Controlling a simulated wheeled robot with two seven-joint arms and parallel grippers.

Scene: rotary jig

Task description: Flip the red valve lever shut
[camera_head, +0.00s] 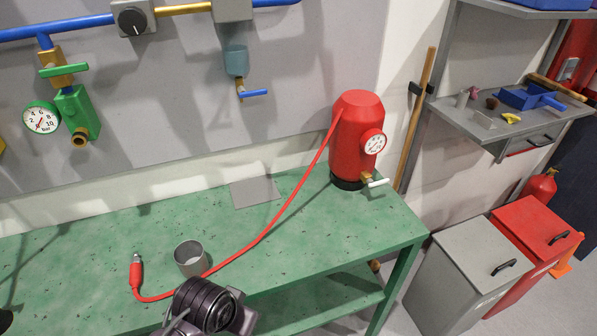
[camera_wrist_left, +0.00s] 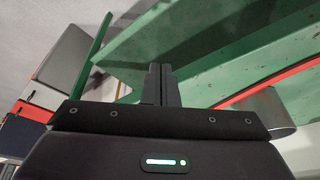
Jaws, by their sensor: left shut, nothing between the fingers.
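No lever that is clearly red shows in either view. A red tank (camera_head: 357,135) stands at the right end of the green bench, with a dial and a brass outlet valve carrying a white lever (camera_head: 378,183). A green lever (camera_head: 64,70) sits on a brass valve on the wall pipe at the left. A blue lever (camera_head: 254,93) sits on a small tap below the pipe. My left gripper (camera_wrist_left: 161,70) is shut and empty in the left wrist view, its fingers pointing towards green bench parts. Its fingers do not show in the head view.
A grey cup (camera_head: 190,258) and a red hose (camera_head: 262,238) ending in a red fitting (camera_head: 136,270) are on the green bench (camera_head: 75,270). A dark arm part of mine (camera_head: 208,306) is close to the cup. Grey and red bins (camera_head: 465,262) stand right of the bench.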

